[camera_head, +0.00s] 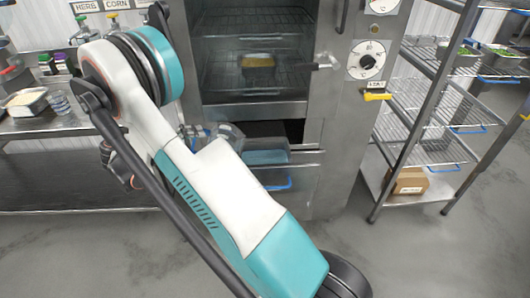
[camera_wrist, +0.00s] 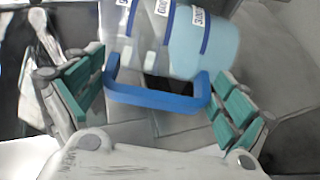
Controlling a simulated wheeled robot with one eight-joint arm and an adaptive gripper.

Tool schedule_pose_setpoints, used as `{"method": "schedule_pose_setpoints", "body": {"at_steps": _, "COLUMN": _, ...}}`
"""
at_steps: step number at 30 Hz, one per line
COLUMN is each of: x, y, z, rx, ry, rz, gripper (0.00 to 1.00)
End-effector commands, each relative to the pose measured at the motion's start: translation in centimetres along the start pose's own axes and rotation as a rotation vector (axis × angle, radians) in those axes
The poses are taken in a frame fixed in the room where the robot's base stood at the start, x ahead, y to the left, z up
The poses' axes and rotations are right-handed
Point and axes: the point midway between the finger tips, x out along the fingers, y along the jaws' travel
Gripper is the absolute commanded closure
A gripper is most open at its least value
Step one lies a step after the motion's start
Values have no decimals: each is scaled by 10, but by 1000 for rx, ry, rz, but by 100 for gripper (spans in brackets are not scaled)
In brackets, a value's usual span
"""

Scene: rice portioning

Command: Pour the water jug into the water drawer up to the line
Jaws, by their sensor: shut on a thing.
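The clear water jug (camera_wrist: 205,42) lies across the top of the wrist view, with blue bands and white number labels. Pale blue water fills its right-hand part there, reaching about the 600 band. My gripper (camera_wrist: 158,96) has its green pads at both ends of the jug's blue handle (camera_wrist: 155,98) and is shut on it. In the head view the jug (camera_head: 229,134) shows behind my arm, beside and above the open water drawer (camera_head: 296,168). The drawer holds bluish water. My arm hides most of the gripper there, and the jug's exact tilt and the fill line are unclear.
The steel oven (camera_head: 335,150) stands above and around the drawer, with a pan (camera_head: 258,61) on its rack. A wire shelf (camera_head: 430,150) with a cardboard box (camera_head: 409,181) is at right. A steel counter (camera_head: 40,124) with containers is at left. The front floor is clear.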

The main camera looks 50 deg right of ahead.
Motion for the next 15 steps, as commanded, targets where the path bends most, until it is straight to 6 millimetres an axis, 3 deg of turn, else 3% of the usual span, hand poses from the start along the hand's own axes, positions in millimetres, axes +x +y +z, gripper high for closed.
{"method": "schedule_pose_setpoints", "body": {"at_steps": 15, "x": 3, "y": -46, "z": 2, "rx": -75, "ry": 1, "rz": 156, "gripper": 73}}
